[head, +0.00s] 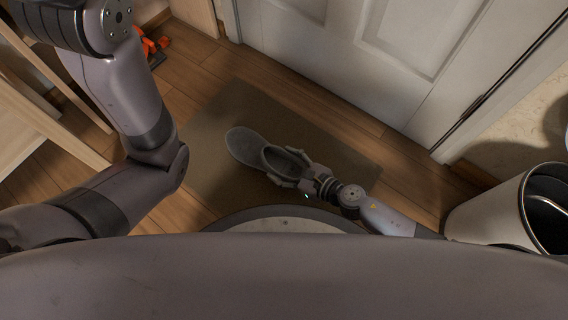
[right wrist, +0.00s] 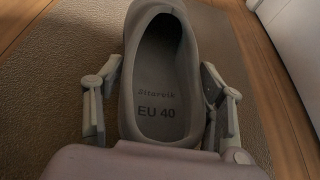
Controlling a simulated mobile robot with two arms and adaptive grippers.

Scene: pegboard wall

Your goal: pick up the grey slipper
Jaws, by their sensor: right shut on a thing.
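The grey slipper (head: 247,147) is over the brown mat in the head view, its toe pointing left. In the right wrist view the slipper (right wrist: 162,25) points away from me, and its dark insole reads "EU 40". My right gripper (head: 290,167) is shut on the heel end of the slipper, with one finger on each side; the fingers also show in the right wrist view (right wrist: 160,100). I cannot tell whether the slipper touches the mat. My left arm comes in from the left of the head view, but I do not see its gripper fingers.
The brown mat (head: 215,115) lies on a wooden floor before a white door (head: 350,50). A white bin (head: 485,215) stands at the right. Wooden furniture (head: 45,110) is at the left, with an orange object (head: 150,46) behind my left arm.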

